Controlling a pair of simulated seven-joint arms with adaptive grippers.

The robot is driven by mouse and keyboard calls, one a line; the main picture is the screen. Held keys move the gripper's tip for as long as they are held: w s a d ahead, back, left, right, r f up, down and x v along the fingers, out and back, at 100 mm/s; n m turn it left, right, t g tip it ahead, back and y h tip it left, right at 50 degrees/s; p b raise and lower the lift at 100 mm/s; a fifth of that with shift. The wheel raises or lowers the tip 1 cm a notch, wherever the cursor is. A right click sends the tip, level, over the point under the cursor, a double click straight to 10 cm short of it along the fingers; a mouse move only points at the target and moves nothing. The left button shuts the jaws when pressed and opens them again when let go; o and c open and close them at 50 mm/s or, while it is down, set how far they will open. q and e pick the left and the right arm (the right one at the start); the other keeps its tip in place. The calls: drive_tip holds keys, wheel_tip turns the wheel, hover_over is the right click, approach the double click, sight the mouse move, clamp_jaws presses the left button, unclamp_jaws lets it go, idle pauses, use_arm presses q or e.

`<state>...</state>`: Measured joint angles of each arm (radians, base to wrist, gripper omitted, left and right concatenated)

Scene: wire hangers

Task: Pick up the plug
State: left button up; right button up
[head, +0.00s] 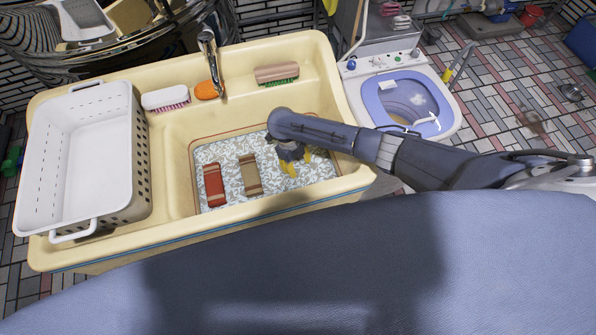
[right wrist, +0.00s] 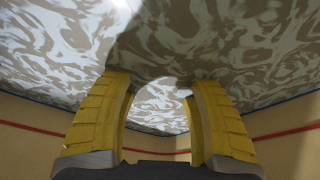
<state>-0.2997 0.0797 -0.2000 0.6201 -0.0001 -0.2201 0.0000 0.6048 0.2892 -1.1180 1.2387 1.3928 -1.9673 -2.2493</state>
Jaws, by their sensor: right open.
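My right gripper (head: 294,163) reaches down into the cream sink (head: 172,178), over the patterned floor at its right side. Its yellow fingers are open. In the right wrist view the right gripper (right wrist: 160,84) has its fingers apart, close to the grey-white swirled surface. A bright rounded patch shows between them; I cannot tell whether it is the plug or part of the sink floor. I cannot make out the plug in the head view, where the gripper and arm cover part of the sink. My left gripper is not in view.
A red block (head: 213,186) and a tan block (head: 250,174) lie on the sink floor left of the gripper. A white basket (head: 85,150) stands at the left. The faucet (head: 211,62), an orange soap (head: 206,90) and brushes are at the back ledge. A washer (head: 405,100) stands right.

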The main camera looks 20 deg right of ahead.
clamp_jaws()
idle(0.3)
idle(0.3)
